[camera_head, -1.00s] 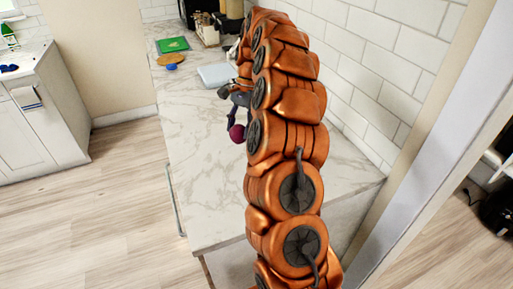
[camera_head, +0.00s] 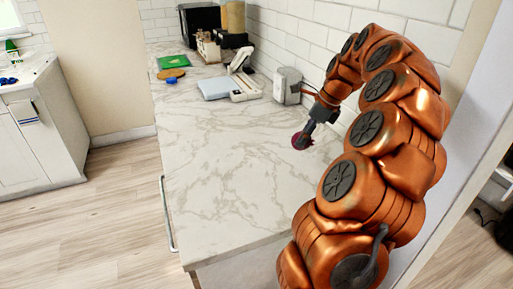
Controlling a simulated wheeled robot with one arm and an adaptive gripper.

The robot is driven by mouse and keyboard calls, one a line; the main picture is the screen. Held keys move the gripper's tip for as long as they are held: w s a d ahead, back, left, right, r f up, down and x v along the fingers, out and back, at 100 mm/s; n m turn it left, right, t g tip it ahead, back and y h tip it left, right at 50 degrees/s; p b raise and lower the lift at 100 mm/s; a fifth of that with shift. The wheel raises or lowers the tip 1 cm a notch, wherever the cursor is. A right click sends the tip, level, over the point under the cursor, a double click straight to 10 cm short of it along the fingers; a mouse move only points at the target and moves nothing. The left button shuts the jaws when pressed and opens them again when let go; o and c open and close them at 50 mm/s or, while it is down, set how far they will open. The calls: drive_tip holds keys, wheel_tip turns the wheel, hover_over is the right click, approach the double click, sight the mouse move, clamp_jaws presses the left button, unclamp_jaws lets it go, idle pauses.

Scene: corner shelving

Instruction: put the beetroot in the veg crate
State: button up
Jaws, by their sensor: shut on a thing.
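The beetroot (camera_head: 298,141) is a small dark red-purple round thing held above the marble counter, right of its middle. My gripper (camera_head: 307,131) is shut on it, fingers pointing down and to the left. The fingers partly cover the beetroot's right side. I cannot make out a thing that is clearly the veg crate. A small light wooden holder (camera_head: 208,48) stands at the back of the counter, but I cannot tell what it holds.
The marble counter (camera_head: 215,175) is bare at the front and left. A pale blue board (camera_head: 215,88), a white device (camera_head: 244,90) and a grey appliance (camera_head: 287,86) stand farther back. A green board (camera_head: 174,61) lies at the back left. The tiled wall is close behind my arm.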

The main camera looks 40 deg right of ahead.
drive_tip(key=w+a+p, duration=0.1)
drive_tip(key=w+a, duration=0.2)
drive_tip(key=w+a+p, duration=0.1)
drive_tip(key=w+a, duration=0.2)
drive_tip(key=w, duration=0.1)
drive_tip(key=w+a+f, duration=0.1)
drive_tip(key=w+a, duration=0.2)
drive_tip(key=w, duration=0.1)
drive_tip(key=shift+w+p, duration=0.15)
drive_tip(key=shift+p, duration=0.25)
drive_tip(key=shift+w+a+f, duration=0.25)
drive_tip(key=shift+f, duration=0.1)
drive_tip(key=shift+d+f+p, duration=0.1)
drive_tip(key=shift+f+p, duration=0.45)
drive_tip(key=shift+f, duration=1)
drive_tip(key=shift+f, duration=0.15)
drive_tip(key=o, duration=1.2)
drive_tip(key=b+v, duration=0.2)
drive_tip(key=v, duration=1)
drive_tip(key=shift+r, duration=0.25)
